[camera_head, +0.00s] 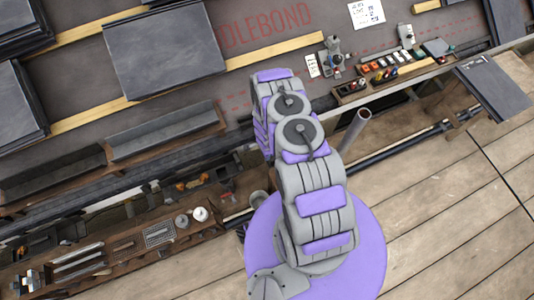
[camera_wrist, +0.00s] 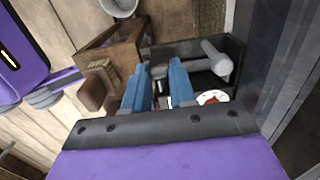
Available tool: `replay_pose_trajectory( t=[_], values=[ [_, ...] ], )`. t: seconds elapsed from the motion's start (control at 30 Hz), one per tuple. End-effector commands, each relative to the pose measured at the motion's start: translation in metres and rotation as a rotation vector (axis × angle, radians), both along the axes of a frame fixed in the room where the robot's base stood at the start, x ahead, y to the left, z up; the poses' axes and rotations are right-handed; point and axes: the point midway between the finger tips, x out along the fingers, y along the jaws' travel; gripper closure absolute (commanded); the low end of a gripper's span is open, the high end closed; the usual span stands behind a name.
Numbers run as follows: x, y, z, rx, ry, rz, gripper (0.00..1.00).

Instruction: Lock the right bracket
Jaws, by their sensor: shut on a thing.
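My gripper (camera_wrist: 158,82) shows in the wrist view as two blue fingers, close together, with a small dark part between them that I cannot make out. They are shut on this part. Just right of the fingers is a grey rod-like lever with a crosspiece (camera_wrist: 217,62), set in a dark, box-like housing (camera_wrist: 190,47). An orange and white round piece (camera_wrist: 212,97) sits just below the lever. I cannot tell for sure which of these belongs to the right bracket, or whether it is locked. In the head view my arm hides the gripper.
In the head view a dark gutter trough (camera_head: 165,132) runs along the roof's lower edge. Dark slates (camera_head: 165,48) lie on the roof. A tool tray (camera_head: 385,76) is at the upper right, and another (camera_head: 130,248) at the lower left. The plank floor (camera_head: 450,215) is clear at right.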

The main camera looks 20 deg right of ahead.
Motion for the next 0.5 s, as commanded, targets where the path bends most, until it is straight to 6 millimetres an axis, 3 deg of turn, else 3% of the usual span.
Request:
replay_pose_trajectory(
  t=[0.5],
  values=[
    [0.0015, 0.0086, -0.0041, -0.136, -0.003, 0.003, 1.0]
  ],
)
